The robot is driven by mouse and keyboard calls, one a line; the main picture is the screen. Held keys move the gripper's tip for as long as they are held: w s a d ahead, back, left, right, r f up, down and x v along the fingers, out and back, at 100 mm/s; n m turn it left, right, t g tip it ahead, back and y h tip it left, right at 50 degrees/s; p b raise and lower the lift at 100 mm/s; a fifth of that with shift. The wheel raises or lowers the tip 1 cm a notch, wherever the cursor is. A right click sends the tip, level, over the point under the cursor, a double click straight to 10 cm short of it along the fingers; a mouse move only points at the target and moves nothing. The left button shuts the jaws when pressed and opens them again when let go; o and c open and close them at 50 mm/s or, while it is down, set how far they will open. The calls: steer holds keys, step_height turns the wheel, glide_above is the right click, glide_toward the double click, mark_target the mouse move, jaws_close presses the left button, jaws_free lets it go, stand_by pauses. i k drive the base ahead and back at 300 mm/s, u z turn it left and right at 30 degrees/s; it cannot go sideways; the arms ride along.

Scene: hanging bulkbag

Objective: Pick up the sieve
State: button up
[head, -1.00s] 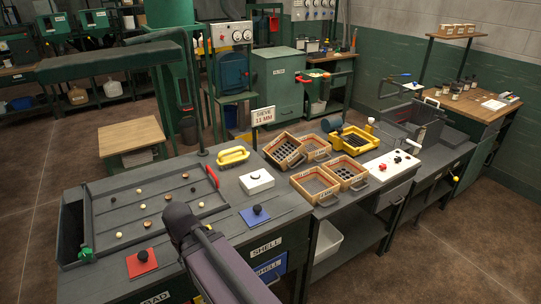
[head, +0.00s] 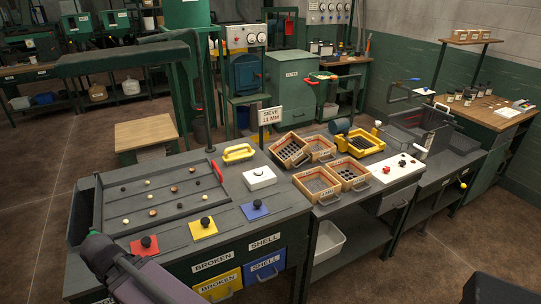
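Several wooden-framed sieves sit together on the bench near a sign (head: 270,115) reading SIEVE 11 MM. The back left sieve (head: 290,150) is tilted and shows a coarse dark grid. A back right frame (head: 320,148) lies beside it. The front left sieve (head: 317,184) looks finer, and the front right sieve (head: 348,174) shows large dark holes. I cannot tell which one is 11 mm. Part of my arm (head: 135,272) shows at the lower left, well apart from the sieves. My gripper is not visible.
A shallow grey tray (head: 160,224) with small round pieces lies at the left. Red (head: 146,247), yellow (head: 203,229) and blue (head: 254,210) knobbed plates, a white box (head: 260,178) and a yellow handle (head: 238,153) lie nearby. A yellow device (head: 361,143) stands behind the sieves.

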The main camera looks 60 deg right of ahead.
mark_target(290, 150)
steer(key=u, duration=0.4)
steer(key=k, duration=1.5)
steer(key=z, duration=1.55)
steer(key=i, duration=0.6)
steer(key=u, duration=0.15)
